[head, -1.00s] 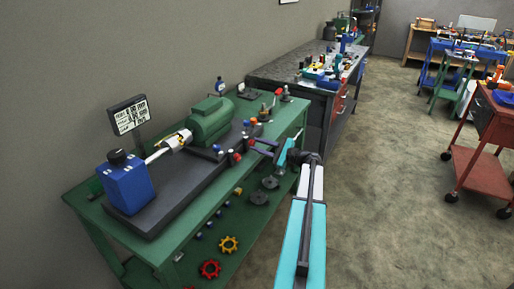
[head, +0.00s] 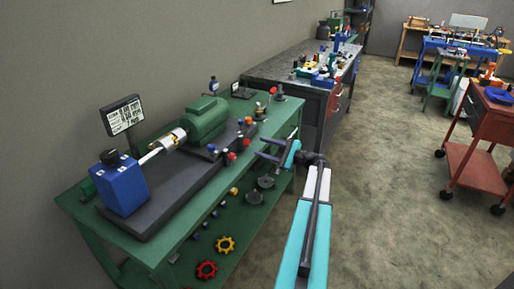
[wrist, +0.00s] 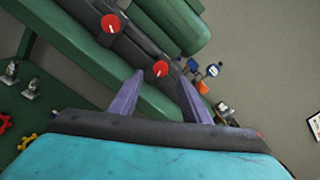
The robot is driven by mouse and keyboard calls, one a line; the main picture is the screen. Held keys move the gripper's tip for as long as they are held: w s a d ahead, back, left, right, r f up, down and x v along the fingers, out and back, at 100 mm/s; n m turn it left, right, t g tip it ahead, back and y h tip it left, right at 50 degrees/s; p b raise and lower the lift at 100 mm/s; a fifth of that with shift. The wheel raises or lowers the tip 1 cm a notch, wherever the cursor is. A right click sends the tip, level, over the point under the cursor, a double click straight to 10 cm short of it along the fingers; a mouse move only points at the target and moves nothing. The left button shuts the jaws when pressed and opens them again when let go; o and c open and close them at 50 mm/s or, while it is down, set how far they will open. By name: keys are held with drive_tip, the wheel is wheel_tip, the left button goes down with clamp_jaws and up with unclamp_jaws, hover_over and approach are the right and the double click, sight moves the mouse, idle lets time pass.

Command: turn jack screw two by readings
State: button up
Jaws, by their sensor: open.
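The jack screws show as red-capped knobs along the dark base of the machine; in the wrist view one red knob (wrist: 160,69) lies between my fingertips in the picture and another red knob (wrist: 110,23) is further up left. I cannot tell which is number two. In the head view a red knob (head: 231,156) stands on the near side of the base. My gripper (head: 261,147) is open and empty, to the right of that knob, apart from it. Its purple fingers also show in the wrist view (wrist: 161,76). The readout screen (head: 123,115) has lines of text too small to read surely.
A green motor (head: 203,122) couples to a blue box (head: 122,185) on the green bench (head: 178,222). A dial gauge with a blue body (wrist: 212,70) stands beyond the base. Gear wheels lie on the lower shelf. Open floor (head: 390,190) is at the right.

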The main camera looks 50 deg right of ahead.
drive_tip(key=v, duration=0.8)
drive_tip(key=shift+s+b, duration=0.35)
drive_tip(key=shift+b, duration=0.1)
